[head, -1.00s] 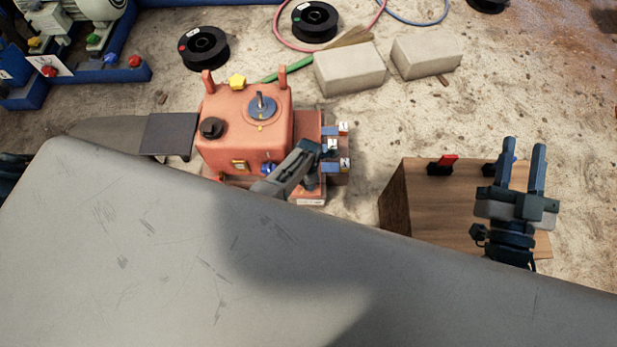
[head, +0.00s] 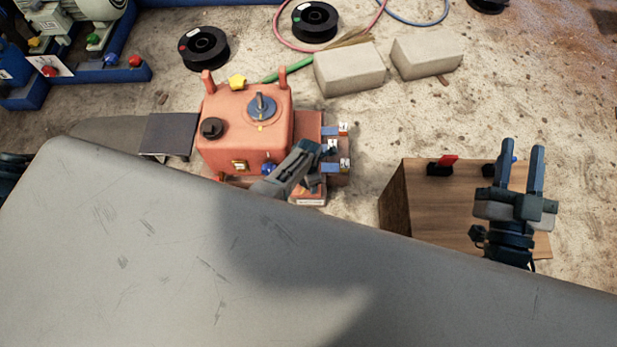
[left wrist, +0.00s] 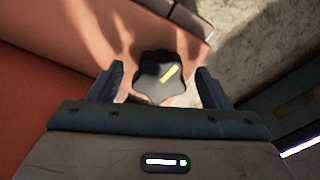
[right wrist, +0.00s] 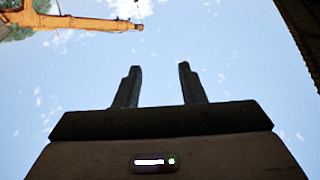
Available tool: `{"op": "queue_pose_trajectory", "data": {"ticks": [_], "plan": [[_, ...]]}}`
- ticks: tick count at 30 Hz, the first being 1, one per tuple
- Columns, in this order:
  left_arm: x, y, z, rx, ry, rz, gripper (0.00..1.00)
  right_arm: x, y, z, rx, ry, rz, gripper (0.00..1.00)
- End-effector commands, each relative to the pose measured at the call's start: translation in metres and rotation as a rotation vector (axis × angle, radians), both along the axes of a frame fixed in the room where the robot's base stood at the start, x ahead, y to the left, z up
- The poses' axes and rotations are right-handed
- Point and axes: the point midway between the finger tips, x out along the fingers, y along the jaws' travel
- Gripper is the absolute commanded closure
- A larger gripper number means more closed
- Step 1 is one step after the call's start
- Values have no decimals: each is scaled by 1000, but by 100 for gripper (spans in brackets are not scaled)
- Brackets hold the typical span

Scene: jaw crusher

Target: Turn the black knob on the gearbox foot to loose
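The black knob (left wrist: 152,80) on the gearbox foot shows in the left wrist view, lobed with a yellow mark pointing up and right. My left gripper (left wrist: 160,70) is open, one finger on each side of the knob, with gaps visible. The red gearbox (head: 235,135) stands on the ground in the head view. My left gripper reaches over its right-hand foot (head: 308,193), hiding the knob there. My right gripper (head: 521,146) is open and empty above the wooden box; the right wrist view shows only sky and a crane arm between and around its fingers.
The gearbox top carries another black knob (head: 211,128), a grey dial handle (head: 261,105) and a yellow cap (head: 237,82). Blue-and-white tags (head: 330,131) sit beside the foot. A wooden box (head: 425,205) with switches is at right. Concrete blocks (head: 349,70) lie behind.

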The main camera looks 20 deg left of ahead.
Motion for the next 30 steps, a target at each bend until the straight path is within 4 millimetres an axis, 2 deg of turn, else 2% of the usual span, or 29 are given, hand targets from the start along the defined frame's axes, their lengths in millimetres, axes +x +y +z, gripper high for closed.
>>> {"op": "queue_pose_trajectory", "data": {"ticks": [9, 14, 20, 30], "plan": [[0, 0, 4, 0, -1, 0, 28, 0, 0, -3, 3, 28, 2, 64], [0, 0, 13, 0, 0, 0, 28, -3, 2, -33, 12, 192, 8, 64], [0, 0, 28, 0, 0, 0, 28, -16, 5, -79, 28, 442, 22, 64], [0, 0, 53, 0, -1, 0, 28, -63, 14, -149, 51, 851, 57, 64]]}}
